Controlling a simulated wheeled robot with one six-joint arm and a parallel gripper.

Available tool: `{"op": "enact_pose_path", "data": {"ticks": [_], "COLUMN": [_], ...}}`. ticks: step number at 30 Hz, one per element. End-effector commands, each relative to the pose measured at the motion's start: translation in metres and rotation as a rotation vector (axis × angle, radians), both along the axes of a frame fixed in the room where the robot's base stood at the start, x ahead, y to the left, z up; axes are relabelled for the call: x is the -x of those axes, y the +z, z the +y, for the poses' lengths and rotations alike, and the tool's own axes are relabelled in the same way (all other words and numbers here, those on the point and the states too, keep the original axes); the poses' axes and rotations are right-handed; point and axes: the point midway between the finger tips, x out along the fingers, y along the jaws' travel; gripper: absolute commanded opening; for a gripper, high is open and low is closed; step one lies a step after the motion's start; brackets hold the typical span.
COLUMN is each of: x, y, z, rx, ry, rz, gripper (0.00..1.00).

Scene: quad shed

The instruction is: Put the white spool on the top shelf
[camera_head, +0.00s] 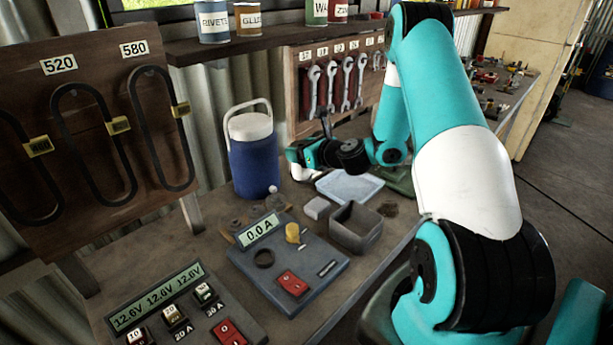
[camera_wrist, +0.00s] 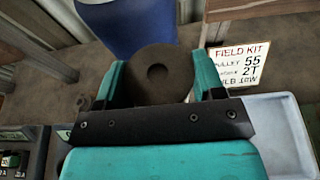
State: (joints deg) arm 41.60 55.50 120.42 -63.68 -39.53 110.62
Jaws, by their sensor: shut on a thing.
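My gripper (camera_wrist: 158,80) is shut on a dark grey-brown round disc (camera_wrist: 157,66) with a small hollow at its centre. The disc stands between the two teal fingers in the wrist view. A long shelf (camera_head: 262,42) with tins runs along the wall above the bench.
The blue jug (camera_head: 252,158) stands left of my gripper. A pale tray (camera_head: 362,189), a grey open box (camera_head: 352,240) and a meter panel (camera_head: 318,268) occupy the bench. A field kit card (camera_wrist: 238,62) stands behind the tray. Wrenches (camera_head: 346,85) hang on a board behind.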

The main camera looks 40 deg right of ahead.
Motion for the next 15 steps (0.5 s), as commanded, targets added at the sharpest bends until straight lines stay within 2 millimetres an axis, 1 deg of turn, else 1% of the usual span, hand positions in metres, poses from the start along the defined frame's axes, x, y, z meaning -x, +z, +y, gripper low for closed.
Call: {"op": "enact_pose_path", "data": {"ticks": [1,4,7,11,15], "x": [0.001,0.001,0.001,0.001,0.001], "y": [-0.015,-0.035,-0.048,-0.058,-0.077], "z": [0.0,-0.001,-0.002,-0.003,-0.003], "rx": [-0.005,-0.004,-0.001,-0.001,-0.002], "ry": [-0.003,-0.002,-0.003,-0.004,-0.005], "rz": [0.004,0.002,0.0,-0.001,0.001], "gripper": [0.28,0.28,0.28,0.28,0.28]}}
